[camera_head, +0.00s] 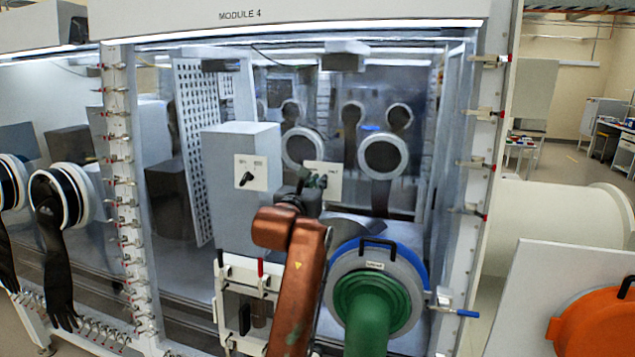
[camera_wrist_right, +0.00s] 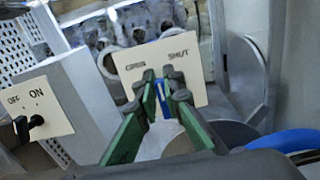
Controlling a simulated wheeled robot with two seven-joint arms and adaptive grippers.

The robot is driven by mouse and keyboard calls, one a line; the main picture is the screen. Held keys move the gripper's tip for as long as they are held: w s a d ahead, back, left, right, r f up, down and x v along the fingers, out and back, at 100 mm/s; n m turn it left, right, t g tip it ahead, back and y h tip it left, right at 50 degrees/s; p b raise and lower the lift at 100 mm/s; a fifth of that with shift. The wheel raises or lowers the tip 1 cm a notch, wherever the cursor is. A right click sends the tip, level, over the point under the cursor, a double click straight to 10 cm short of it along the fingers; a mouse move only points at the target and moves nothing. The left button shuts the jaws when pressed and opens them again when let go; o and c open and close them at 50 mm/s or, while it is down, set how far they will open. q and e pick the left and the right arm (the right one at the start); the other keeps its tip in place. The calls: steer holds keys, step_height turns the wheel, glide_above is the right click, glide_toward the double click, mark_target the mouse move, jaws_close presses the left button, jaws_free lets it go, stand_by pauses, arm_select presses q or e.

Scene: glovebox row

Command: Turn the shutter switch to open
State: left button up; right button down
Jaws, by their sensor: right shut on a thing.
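The shutter switch is a blue knob with a white line (camera_wrist_right: 162,98) on a cream plate (camera_wrist_right: 196,86) marked OPEN at left and SHUT at right in the right wrist view. The white line stands nearly upright there, leaning slightly left. My right gripper (camera_wrist_right: 159,86) has its green fingers on both sides of the knob and is shut on it. In the head view the same plate (camera_head: 333,181) shows behind my right gripper (camera_head: 318,180), which hides the knob. My left gripper is not in view.
An OFF/ON switch plate (camera_wrist_right: 42,108) with a black knob sits on the grey box left of the shutter plate; its box (camera_head: 240,205) shows in the head view. A green sleeve (camera_head: 372,315) in a round port is right of my arm. Black gloves (camera_head: 52,240) hang at left.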

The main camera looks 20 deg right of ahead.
steer(key=c, duration=2)
jaws_free()
steer(key=shift+c, duration=0.2)
steer(key=v, duration=1.2)
